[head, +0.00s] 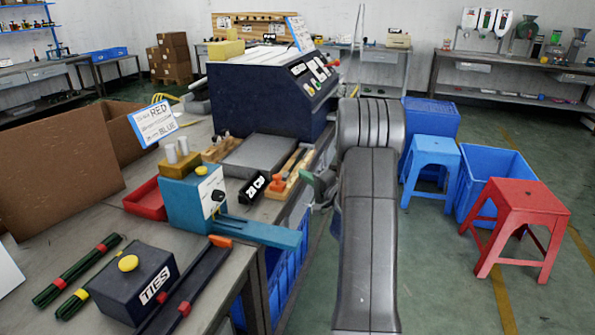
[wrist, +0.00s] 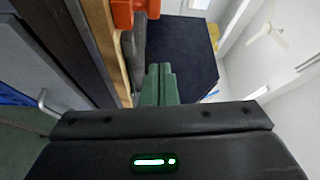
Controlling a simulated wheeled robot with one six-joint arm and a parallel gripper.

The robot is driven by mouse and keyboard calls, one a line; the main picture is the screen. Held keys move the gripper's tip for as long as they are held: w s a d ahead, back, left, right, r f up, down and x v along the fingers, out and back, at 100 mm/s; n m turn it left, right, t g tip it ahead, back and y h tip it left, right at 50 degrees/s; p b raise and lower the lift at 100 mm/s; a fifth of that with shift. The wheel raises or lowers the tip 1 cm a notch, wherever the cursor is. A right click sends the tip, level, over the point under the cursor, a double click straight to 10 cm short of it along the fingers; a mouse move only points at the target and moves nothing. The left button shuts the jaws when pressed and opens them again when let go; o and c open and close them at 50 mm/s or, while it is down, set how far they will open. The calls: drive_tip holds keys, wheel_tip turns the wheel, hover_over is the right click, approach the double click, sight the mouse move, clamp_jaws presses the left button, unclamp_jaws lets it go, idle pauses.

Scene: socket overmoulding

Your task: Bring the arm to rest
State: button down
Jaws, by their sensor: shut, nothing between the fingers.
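My arm (head: 368,230) rises in front of me in the head view, its grey links folded upright beside the bench. My gripper shows in the wrist view (wrist: 158,85) as two green fingers pressed together, with nothing between them. The gripper is apart from the things on the bench, as far as I can see.
The bench (head: 215,285) carries a dark blue machine (head: 265,105), a teal device (head: 190,203), a TIES box (head: 130,285) and a red tray (head: 147,200). Right of my arm stand a blue stool (head: 432,150), a blue crate (head: 485,190) and a red stool (head: 520,205). Some floor is clear.

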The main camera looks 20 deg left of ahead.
drive_tip(key=shift+v, duration=2.2)
drive_tip(key=shift+w+a, duration=0.1)
